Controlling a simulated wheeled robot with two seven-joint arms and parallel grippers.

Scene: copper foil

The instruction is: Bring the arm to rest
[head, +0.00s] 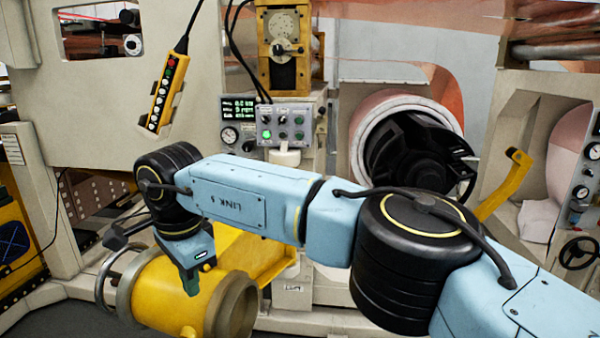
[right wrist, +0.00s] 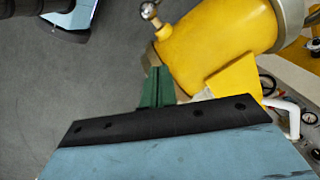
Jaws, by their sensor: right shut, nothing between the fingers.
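My right arm comes in from the right of the head view and reaches across to the left, bent down at the wrist. My right gripper (head: 191,288) points down in front of the yellow cylinder of the machine (head: 165,285). In the right wrist view its green fingers (right wrist: 155,85) are together with nothing held between them. The yellow cylinder (right wrist: 215,42) appears just beyond the fingers there; I cannot tell whether they touch it. My left gripper is in neither view.
A yellow push-button pendant (head: 167,92) hangs above the wrist. A grey control box (head: 285,125) sits behind the forearm. A dark-cored roll opening (head: 410,150) and a yellow lever (head: 505,185) are farther right. Bare grey floor (right wrist: 60,90) shows left of the fingers.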

